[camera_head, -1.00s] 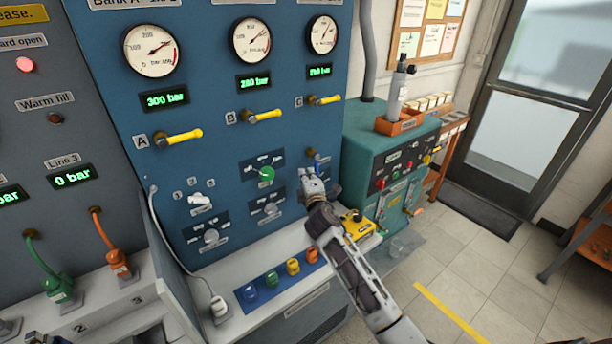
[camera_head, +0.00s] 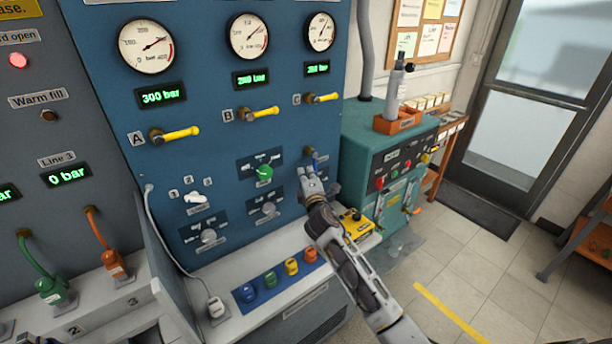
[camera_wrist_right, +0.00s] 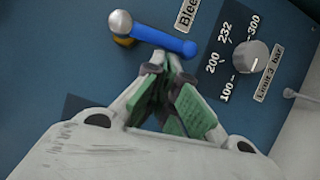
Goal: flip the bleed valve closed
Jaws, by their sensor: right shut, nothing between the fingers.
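The bleed valve is a blue lever (camera_head: 316,161) on a brass and silver pivot at the right of the blue panel. In the right wrist view the blue lever (camera_wrist_right: 165,38) runs from its round pivot at left to a free end at right, beside a label starting "Blee". My right gripper (camera_head: 306,172) is just below and left of the lever in the head view. In the right wrist view its green-padded fingertips (camera_wrist_right: 165,62) are together, empty and close to the lever's side; I cannot tell whether they touch it. My left gripper is not clearly seen.
A round knob (camera_wrist_right: 250,57) with a 100–300 scale sits beside the lever. Yellow valve levers (camera_head: 177,134) and a green knob (camera_head: 264,172) are on the panel. A yellow box (camera_head: 356,226) lies on the ledge below, and a teal cabinet (camera_head: 372,140) stands at right.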

